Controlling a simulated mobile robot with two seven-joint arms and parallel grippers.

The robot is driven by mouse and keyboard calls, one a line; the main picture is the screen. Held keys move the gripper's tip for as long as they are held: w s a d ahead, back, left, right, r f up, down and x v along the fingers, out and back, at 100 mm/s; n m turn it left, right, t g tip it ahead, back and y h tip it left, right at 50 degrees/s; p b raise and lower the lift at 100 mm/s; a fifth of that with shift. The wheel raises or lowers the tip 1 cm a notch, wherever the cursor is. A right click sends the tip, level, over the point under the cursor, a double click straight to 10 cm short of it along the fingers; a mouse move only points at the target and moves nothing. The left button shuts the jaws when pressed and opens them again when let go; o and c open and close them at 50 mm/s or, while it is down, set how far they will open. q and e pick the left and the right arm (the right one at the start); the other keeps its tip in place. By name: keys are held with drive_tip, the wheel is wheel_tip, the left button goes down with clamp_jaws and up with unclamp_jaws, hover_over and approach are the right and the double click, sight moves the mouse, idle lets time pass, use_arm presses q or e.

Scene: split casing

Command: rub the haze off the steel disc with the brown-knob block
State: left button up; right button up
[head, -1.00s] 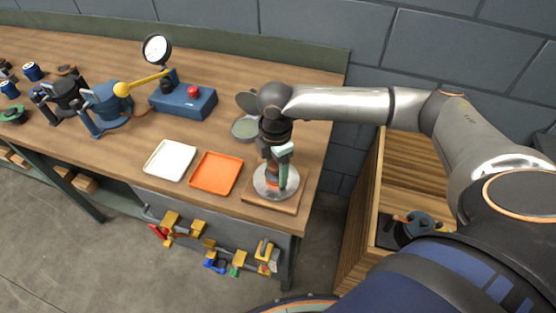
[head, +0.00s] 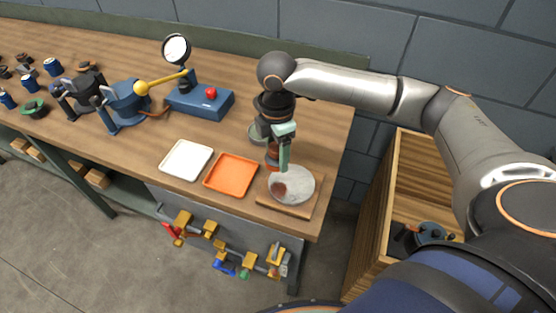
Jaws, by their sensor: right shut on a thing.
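The steel disc (head: 297,184) lies on a square wooden board (head: 309,206) at the bench's front right corner. Its face looks pale and cloudy, with a dark brown patch at its left side; I cannot tell whether that is a mark or a reflection. My right gripper (head: 279,164) points down at the back left edge of the disc. It is shut on the brown-knob block (head: 272,151), which shows only as a reddish-brown piece beside the green-grey finger. The finger hides the rest, and I cannot tell whether the block touches the disc. My left gripper is out of view.
An orange tray (head: 231,187) and a white tray (head: 187,160) lie left of the board. A round lidded tin (head: 256,137) stands behind the gripper. A blue box with a red button (head: 202,104) is further back. A wooden crate (head: 419,178) stands right of the bench.

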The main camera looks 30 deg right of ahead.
drive_tip(key=shift+r, duration=1.15)
